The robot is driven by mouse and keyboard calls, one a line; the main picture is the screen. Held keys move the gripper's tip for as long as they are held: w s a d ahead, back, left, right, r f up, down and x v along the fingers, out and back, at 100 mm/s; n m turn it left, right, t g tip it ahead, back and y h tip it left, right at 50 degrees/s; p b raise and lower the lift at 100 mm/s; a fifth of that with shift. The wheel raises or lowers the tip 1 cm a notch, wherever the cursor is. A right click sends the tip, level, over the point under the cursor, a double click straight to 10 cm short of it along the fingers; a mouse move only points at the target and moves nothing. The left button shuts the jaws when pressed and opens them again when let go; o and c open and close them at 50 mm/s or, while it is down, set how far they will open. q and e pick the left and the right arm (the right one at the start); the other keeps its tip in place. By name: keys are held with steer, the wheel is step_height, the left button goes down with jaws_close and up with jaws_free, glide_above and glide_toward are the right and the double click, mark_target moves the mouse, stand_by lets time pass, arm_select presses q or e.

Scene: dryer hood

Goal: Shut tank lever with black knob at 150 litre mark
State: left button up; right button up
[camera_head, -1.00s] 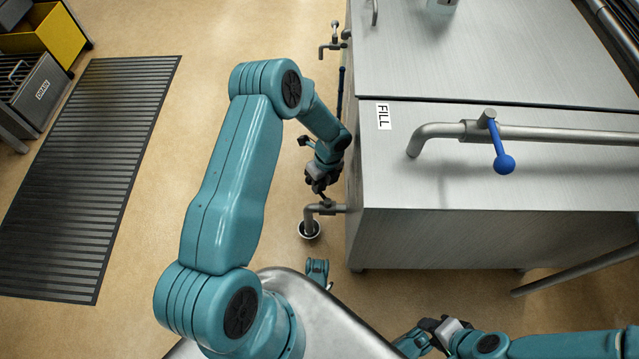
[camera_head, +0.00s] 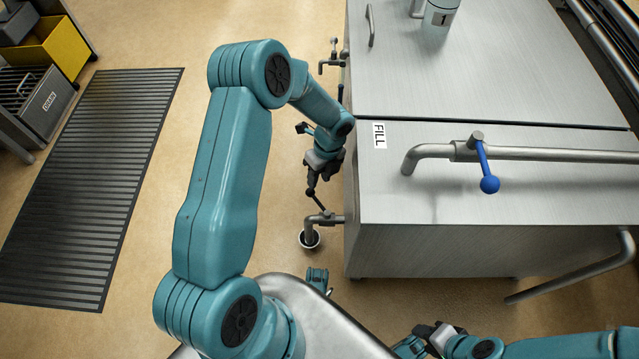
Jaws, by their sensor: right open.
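The tank is a grey steel box (camera_head: 430,190) with a FILL label on top. A drain pipe with a valve (camera_head: 325,218) comes out low on its left side. The thin valve lever ends in a black knob (camera_head: 311,191) and slants up and left from the valve. My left gripper (camera_head: 320,178) is right at the knob, just above it in the picture; its fingers are small and dark, so I cannot tell whether they touch it or are open. My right gripper (camera_head: 424,338) is open and empty at the bottom, away from the valve. No litre scale shows.
A fill pipe with a blue-knobbed lever (camera_head: 489,184) crosses the tank top. A second tank (camera_head: 480,60) with another tap (camera_head: 332,62) stands behind. A dark floor mat (camera_head: 90,190) and free floor lie left.

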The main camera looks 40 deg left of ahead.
arm_select(q)
step_height(320, 180, up, 8)
steer(key=p, duration=0.2)
steer(key=shift+c, duration=0.3)
